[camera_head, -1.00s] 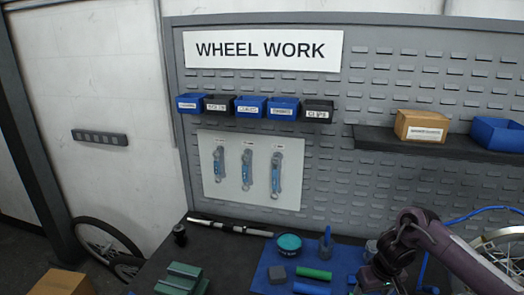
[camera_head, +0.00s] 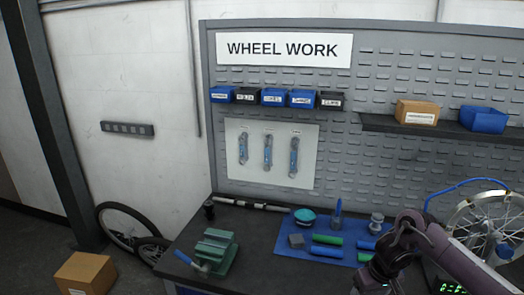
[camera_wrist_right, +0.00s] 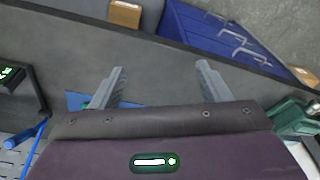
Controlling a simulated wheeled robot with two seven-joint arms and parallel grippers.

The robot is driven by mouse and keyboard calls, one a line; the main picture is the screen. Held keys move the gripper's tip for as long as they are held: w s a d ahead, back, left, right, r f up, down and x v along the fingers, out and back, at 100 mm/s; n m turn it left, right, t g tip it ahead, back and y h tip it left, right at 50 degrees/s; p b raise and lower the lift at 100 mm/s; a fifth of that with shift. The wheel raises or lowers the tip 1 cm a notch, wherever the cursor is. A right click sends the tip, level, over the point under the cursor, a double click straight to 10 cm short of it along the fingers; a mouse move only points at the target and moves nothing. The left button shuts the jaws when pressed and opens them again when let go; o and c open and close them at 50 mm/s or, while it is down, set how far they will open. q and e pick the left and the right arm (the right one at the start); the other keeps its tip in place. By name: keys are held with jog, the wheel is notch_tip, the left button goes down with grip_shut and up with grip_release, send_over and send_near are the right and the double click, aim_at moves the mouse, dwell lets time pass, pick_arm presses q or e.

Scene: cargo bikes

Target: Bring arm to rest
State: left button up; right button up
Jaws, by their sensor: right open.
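My right arm comes into the head view from the lower right, its purple links bent over the workbench (camera_head: 262,233). Its fingertips are below the head view's edge. In the right wrist view the right gripper (camera_wrist_right: 160,88) has its two grey fingers wide apart, with nothing between them. Behind the fingers lie the dark bench top and, past its edge, a blue drawer cabinet (camera_wrist_right: 205,40). My left gripper shows in neither view.
A blue mat (camera_head: 290,249) holds green and blue grips and a teal tin (camera_head: 304,216). A green vise (camera_head: 214,250) stands left of it. A wheel (camera_head: 482,225) is at the right. A cardboard box (camera_head: 86,272) sits on the floor at left.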

jog(key=s+a+f+y+b, duration=0.1)
jog(key=a+f, duration=0.2)
jog(key=f, duration=0.4)
jog(key=s+a+f+n+y+b, duration=0.1)
jog(key=a+f+y, duration=0.15)
jog(key=f, duration=0.45)
jog(key=s+a+f+y+b, duration=0.1)
jog(key=a+f+b, duration=0.1)
jog(key=a+f, duration=0.35)
jog(key=s+f+t+b, duration=0.1)
jog(key=s+f, duration=0.3)
jog(key=f, duration=0.4)
jog(key=s+f+t+b, duration=0.1)
jog(key=s+f, duration=0.3)
jog(key=f, duration=0.5)
jog(key=s+d+f+g+h+b, duration=0.1)
jog(key=s+d+f, duration=0.1)
jog(key=s+f, duration=0.4)
jog(key=s+d+f+g+h+b, duration=0.1)
jog(key=s+f, duration=0.6)
jog(key=s, duration=1)
jog(key=s+d+f+h+b, duration=0.1)
jog(key=s+f, duration=0.5)
jog(key=s, duration=0.6)
jog(key=shift+s+d+f+g+h+b, duration=0.25)
jog(key=shift+d+g+h+b, duration=0.15)
jog(key=shift+d+h, duration=0.5)
jog(key=shift+a, duration=0.1)
